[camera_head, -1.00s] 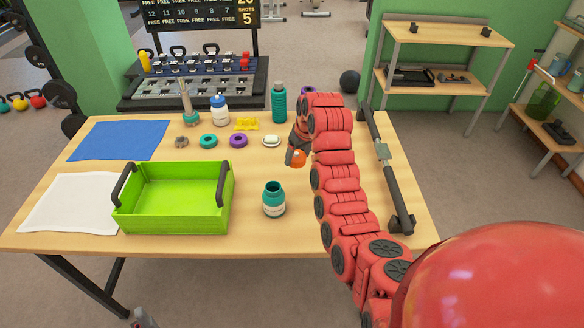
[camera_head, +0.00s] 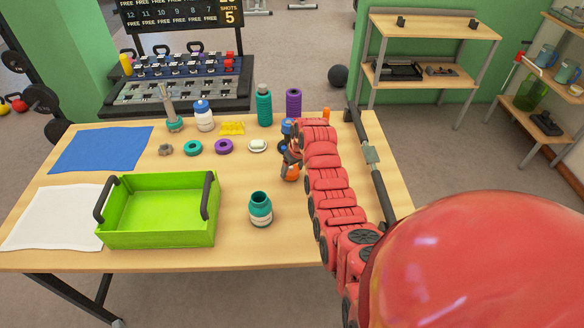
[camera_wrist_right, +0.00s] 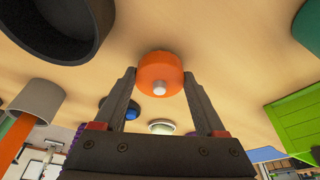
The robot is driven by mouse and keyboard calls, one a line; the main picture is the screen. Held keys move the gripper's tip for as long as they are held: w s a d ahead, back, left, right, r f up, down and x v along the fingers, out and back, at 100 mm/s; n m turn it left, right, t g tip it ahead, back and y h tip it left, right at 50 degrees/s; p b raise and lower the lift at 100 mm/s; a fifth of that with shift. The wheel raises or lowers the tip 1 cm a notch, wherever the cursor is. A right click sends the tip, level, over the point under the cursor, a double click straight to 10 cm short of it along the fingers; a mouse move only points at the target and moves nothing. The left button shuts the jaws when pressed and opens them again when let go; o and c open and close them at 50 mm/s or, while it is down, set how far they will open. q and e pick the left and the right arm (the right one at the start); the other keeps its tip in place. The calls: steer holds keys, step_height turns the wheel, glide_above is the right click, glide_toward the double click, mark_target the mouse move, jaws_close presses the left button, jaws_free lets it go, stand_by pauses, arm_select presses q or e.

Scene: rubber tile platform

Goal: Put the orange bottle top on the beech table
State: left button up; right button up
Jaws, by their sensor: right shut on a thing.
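The orange bottle top (camera_head: 291,173) is between the fingertips of my right gripper (camera_head: 289,166), above the right part of the beech table (camera_head: 292,254). In the right wrist view the orange top (camera_wrist_right: 160,74) is round with a small pale knob, and both dark fingers of the gripper (camera_wrist_right: 160,84) close on its sides. The table surface (camera_wrist_right: 215,40) lies behind it; I cannot tell whether the top touches it. My left gripper is not in view.
A teal open bottle (camera_head: 260,210) stands left of the gripper, beside the green crate (camera_head: 160,238). Teal and purple rings, a white disc (camera_head: 257,146) and several bottles stand farther back. A dark bar (camera_head: 378,180) runs along the right edge.

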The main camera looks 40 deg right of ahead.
steer(key=shift+f, duration=0.3)
steer(key=shift+f, duration=0.15)
steer(key=shift+f+b, duration=0.25)
steer(key=shift+b, duration=0.15)
steer(key=o, duration=1.5)
steer(key=shift+r, duration=0.1)
